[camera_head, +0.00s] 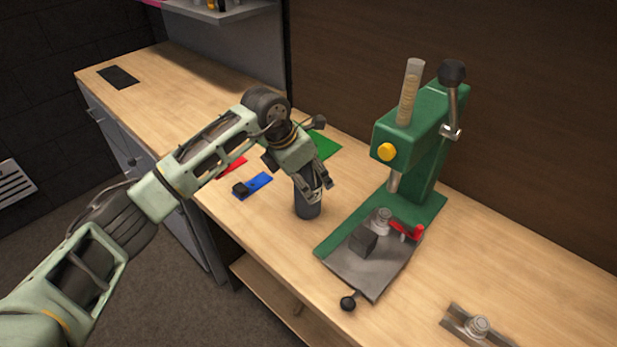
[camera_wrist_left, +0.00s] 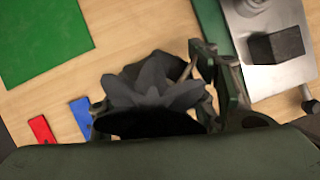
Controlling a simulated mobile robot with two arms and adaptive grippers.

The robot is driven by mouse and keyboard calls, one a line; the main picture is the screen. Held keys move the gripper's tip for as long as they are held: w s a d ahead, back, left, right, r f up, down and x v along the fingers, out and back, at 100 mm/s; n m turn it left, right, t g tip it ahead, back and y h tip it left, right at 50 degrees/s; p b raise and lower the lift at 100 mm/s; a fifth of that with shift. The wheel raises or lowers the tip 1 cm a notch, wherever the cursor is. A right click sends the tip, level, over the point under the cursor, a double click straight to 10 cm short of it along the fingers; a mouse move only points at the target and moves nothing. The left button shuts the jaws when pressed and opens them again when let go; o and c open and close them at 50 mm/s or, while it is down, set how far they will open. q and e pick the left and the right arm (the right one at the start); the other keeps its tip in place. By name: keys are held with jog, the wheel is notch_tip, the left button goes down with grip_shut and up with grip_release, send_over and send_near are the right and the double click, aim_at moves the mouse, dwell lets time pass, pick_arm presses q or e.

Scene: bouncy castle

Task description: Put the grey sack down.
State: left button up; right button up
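The grey sack (camera_head: 307,209) is dark and upright below my left gripper (camera_head: 318,194) in the head view, just left of the green press. In the left wrist view the sack (camera_wrist_left: 150,82) shows a crumpled, gathered top between the fingers of my left gripper (camera_wrist_left: 155,112). The fingers are closed around its upper part. The sack's base is at or just above the wooden worktop (camera_head: 270,235); I cannot tell if it touches. My right gripper is not in view.
The green press (camera_head: 425,150) stands close on the right, with a dark block (camera_head: 363,242) on its plate. Left of the sack lie a blue mat (camera_head: 259,182) with a small black item, a red mat (camera_head: 236,164) and a green mat (camera_head: 325,146). A metal fixture (camera_head: 478,326) sits front right.

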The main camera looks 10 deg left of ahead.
pick_arm(q)
jog(key=shift+o, duration=1.4)
